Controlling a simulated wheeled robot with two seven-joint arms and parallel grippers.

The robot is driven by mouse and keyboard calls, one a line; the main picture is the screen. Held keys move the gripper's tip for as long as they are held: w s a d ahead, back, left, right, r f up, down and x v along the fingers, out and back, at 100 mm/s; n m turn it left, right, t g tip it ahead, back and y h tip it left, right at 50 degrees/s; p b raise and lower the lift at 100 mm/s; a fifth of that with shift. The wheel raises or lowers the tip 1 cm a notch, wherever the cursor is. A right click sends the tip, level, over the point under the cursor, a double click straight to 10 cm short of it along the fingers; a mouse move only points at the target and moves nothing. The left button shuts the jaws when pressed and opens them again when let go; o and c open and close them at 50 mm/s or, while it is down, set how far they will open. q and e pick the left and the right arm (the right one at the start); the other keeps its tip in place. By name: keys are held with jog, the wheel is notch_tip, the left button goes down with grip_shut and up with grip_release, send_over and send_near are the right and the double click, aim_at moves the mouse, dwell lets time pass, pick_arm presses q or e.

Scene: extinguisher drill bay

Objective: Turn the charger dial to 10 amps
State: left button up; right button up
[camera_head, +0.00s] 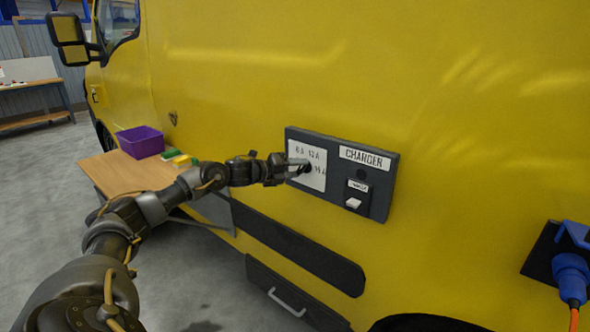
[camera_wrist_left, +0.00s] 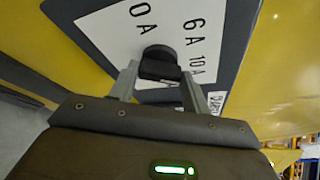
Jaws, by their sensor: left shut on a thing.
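The charger panel (camera_head: 375,206) is a dark grey box on the yellow vehicle side, with a CHARGER label and a white dial plate (camera_head: 319,153). My left gripper (camera_head: 298,168) reaches the plate from the left and is shut on the black charger dial (camera_wrist_left: 160,60). In the left wrist view its two fingers (camera_wrist_left: 160,80) stand on either side of the knob. Marks 0 A, 6 A and 10 A show on the plate there; part of the scale is hidden. I cannot tell which mark the dial points at. My right gripper is not in view.
A white rocker switch (camera_head: 353,203) sits on the panel's lower right. A blue plug (camera_head: 570,275) with an orange cable is at the far right. A wooden table (camera_head: 125,172) with a purple bin (camera_head: 140,142) stands left, behind my arm. A drawer handle (camera_head: 287,303) is below.

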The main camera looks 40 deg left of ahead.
pick_arm(q)
jog(key=shift+f, duration=0.15)
jog(key=o, duration=1)
